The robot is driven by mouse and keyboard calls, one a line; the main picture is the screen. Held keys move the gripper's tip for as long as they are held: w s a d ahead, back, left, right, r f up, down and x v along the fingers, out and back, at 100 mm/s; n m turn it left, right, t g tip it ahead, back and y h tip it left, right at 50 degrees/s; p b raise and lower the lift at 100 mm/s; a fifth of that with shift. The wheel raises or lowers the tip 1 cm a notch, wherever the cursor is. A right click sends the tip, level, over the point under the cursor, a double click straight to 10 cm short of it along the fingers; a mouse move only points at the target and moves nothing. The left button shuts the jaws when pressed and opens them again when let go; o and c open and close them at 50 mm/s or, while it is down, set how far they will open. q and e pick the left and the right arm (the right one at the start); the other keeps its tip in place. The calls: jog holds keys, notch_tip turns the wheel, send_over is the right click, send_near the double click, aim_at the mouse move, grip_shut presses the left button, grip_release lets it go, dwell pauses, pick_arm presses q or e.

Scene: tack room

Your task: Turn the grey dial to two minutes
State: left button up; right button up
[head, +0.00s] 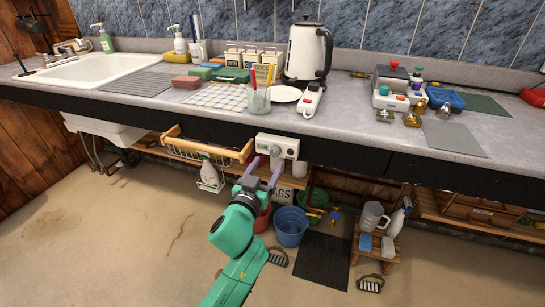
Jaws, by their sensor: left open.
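A white box (265,139) is fixed under the counter's front edge, near the middle of the head view. On its front is a round grey dial (275,150), with a smaller round detail to its right. The dial's marks are too small to read. My left gripper (267,163) is open, its two purple fingers pointing up toward the box. The fingertips are just below and in front of the dial, and I cannot tell whether they touch the box. Nothing shows between the fingers. My right gripper is not in view.
Below stand a blue bucket (291,232), a red bucket and a wooden stool (375,256) with a jug. A kettle (306,52) stands above. The floor at left is clear.

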aim_at(275, 155)
pick_arm(q)
jog(key=x, duration=0.5)
grip_shut()
jog(key=shift+m, duration=0.4)
jog(key=m, duration=0.5)
jog(key=shift+d+f, duration=0.1)
jog(key=shift+f, duration=0.05)
jog(key=m, duration=1.2)
jog(key=shift+f, duration=0.1)
jog(key=m+p, duration=0.1)
jog(key=m, duration=0.5)
jog(key=shift+f, duration=0.1)
